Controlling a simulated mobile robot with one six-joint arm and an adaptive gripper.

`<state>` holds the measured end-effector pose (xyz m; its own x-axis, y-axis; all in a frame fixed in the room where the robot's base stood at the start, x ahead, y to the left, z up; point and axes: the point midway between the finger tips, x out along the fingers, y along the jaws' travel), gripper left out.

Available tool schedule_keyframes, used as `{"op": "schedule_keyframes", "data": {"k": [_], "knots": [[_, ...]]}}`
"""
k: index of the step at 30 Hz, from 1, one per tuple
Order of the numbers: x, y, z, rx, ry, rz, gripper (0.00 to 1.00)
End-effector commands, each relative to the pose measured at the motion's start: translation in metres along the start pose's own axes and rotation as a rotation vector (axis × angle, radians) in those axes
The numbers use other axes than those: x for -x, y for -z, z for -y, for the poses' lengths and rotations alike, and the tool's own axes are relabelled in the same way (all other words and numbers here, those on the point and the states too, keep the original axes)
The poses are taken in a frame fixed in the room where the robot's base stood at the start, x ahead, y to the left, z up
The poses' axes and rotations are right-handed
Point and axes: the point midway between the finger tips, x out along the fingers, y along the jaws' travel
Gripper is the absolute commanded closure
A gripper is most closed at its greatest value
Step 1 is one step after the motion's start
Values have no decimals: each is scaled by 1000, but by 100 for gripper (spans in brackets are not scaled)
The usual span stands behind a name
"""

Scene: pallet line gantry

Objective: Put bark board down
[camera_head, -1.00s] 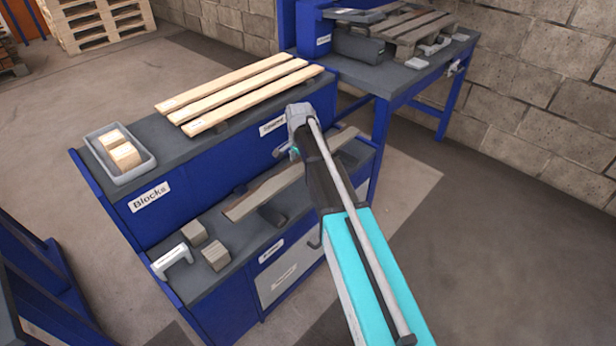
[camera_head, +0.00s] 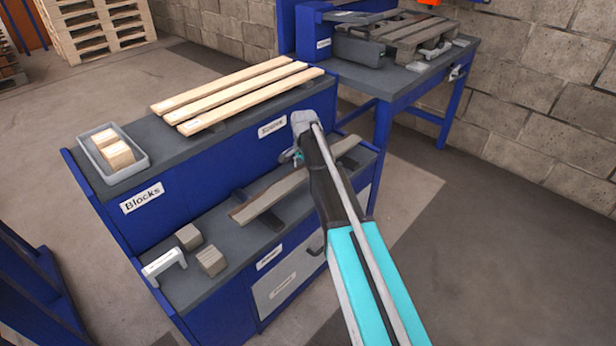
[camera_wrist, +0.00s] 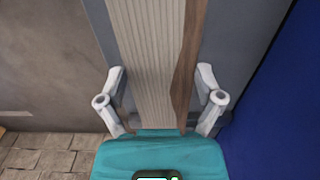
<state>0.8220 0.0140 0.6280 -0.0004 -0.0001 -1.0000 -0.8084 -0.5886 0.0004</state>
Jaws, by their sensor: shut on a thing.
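The bark board (camera_head: 268,194) is a long grey-brown plank over the lower shelf (camera_head: 200,285) of the blue bench. A dark brown bark edge runs along the right side of the board in the wrist view (camera_wrist: 150,60). My gripper (camera_head: 297,156) is shut on the board, with one finger at each long edge (camera_wrist: 163,98). Dark supports (camera_head: 268,221) show beneath the board, crossing under it. I cannot tell whether the board touches them. My arm hides part of the board's right portion.
Two wooden blocks (camera_head: 211,261) and a white bracket (camera_head: 163,265) sit at the shelf's left end. Above are pale planks (camera_head: 240,95) and a grey tray (camera_head: 88,150) of blocks. A second bench (camera_head: 400,85) at the back holds a part-built pallet (camera_head: 410,32).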

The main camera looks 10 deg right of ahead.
Motion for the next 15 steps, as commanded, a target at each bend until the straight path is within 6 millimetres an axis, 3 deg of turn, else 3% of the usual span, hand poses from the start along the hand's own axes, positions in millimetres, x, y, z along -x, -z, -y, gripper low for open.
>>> {"op": "schedule_keyframes", "data": {"k": [15], "knots": [[-33,7,4,0,0,0,76]]}}
